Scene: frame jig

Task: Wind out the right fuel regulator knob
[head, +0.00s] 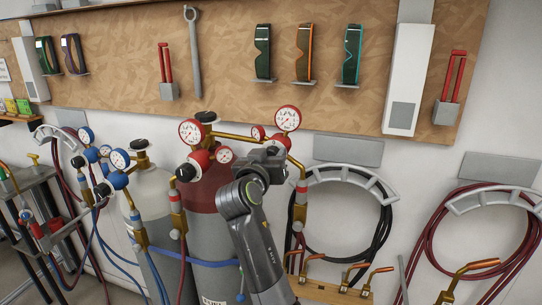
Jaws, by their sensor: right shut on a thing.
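The right fuel regulator (282,141) is the red one on the right side of the red-topped cylinder, with a large gauge (288,118) and a smaller gauge (258,132). My right gripper (271,156) reaches up from below in front of this regulator. It is shut on the regulator's knob, which the fingers and wrist hide. How far the knob is turned cannot be seen. My left gripper is not in view.
The left fuel regulator (199,158) sits close by on the same cylinder (203,200). A grey cylinder (155,192) with blue-gauged regulators stands to the left. Hoses hang around both. Coiled hoses (386,225) and brass torches (371,270) are at right. A tool board (225,45) is behind.

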